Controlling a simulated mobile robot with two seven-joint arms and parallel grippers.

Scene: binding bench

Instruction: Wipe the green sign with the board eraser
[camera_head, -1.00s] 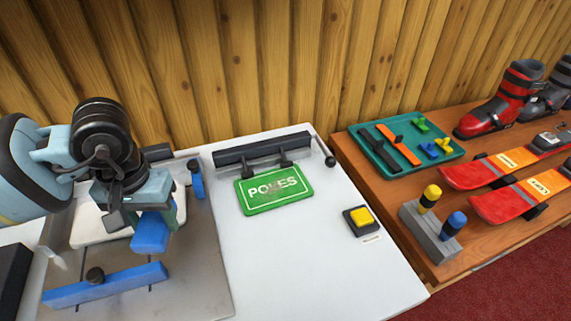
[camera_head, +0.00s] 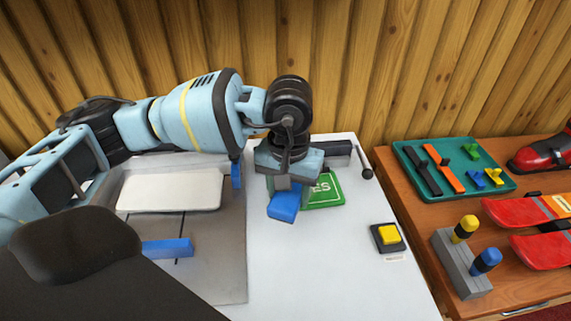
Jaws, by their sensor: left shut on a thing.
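My left gripper (camera_head: 285,187) is shut on a blue block (camera_head: 284,207), which looks like the board eraser. The block is over or just in front of the sign's left side; I cannot tell whether it touches the sign. My right gripper is not in view.
A yellow button (camera_head: 388,235) in a dark housing sits right of the sign. A grey board with a white pad (camera_head: 170,192) and blue bar (camera_head: 167,248) lies left. The brown table at right holds a teal tray (camera_head: 402,153), a block with two knobs, and skis.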

